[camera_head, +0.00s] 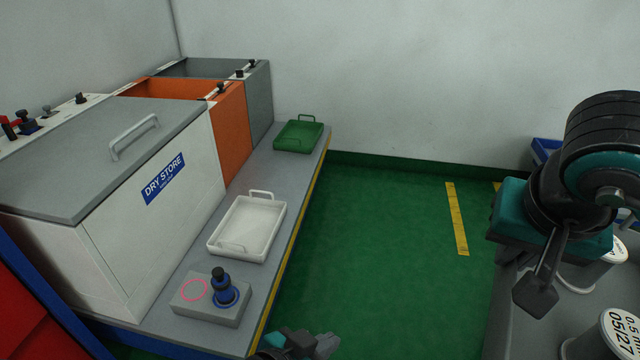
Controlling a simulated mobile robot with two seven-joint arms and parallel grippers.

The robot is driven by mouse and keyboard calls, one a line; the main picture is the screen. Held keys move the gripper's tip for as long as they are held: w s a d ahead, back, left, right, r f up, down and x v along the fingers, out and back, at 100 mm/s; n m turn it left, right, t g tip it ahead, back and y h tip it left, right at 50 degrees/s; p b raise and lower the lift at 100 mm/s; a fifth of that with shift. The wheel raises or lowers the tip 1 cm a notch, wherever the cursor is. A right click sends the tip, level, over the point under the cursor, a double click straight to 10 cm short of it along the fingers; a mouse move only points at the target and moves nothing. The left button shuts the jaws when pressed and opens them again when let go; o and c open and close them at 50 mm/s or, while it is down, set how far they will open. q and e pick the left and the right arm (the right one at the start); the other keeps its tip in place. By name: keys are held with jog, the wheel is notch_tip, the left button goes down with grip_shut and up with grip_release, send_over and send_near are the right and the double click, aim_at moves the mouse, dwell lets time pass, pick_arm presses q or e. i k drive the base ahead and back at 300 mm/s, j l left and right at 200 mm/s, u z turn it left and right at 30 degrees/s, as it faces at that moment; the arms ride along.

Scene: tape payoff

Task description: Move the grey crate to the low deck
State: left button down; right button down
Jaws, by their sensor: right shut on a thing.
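I cannot pick out the grey crate for certain. A grey open-topped bin (258,100) stands at the back left behind the orange bin. A low grey bench (262,165) with a yellow front edge runs along the bins; I cannot tell whether it is the low deck. My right gripper (537,290) hangs at the right, beside a grey surface (530,335). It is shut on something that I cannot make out. My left gripper (300,345) shows only in part at the bottom edge, near the bench front; its jaws are not clear.
On the bench are a green tray (298,148), a white tray (230,248) and a grey block (185,310) with a blue-black knob. A white DRY STORE chest (185,225) stands left. Labelled white canisters (622,325) stand right. Green floor (400,240) is clear.

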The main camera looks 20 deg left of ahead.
aim_at(278, 178)
jog(key=i+u, duration=0.15)
jog(key=i, duration=0.65)
jog(key=i+l+u, duration=0.15)
jog(key=i, duration=0.7)
jog(key=i+z, duration=0.3)
jog(key=i, duration=0.45)
jog(key=i+j+z, duration=0.3)
jog(key=i, duration=0.45)
jog(key=i+u, duration=0.25)
jog(key=l+u, duration=0.25)
jog(key=j+u, duration=0.1)
jog(key=u, duration=2.65)
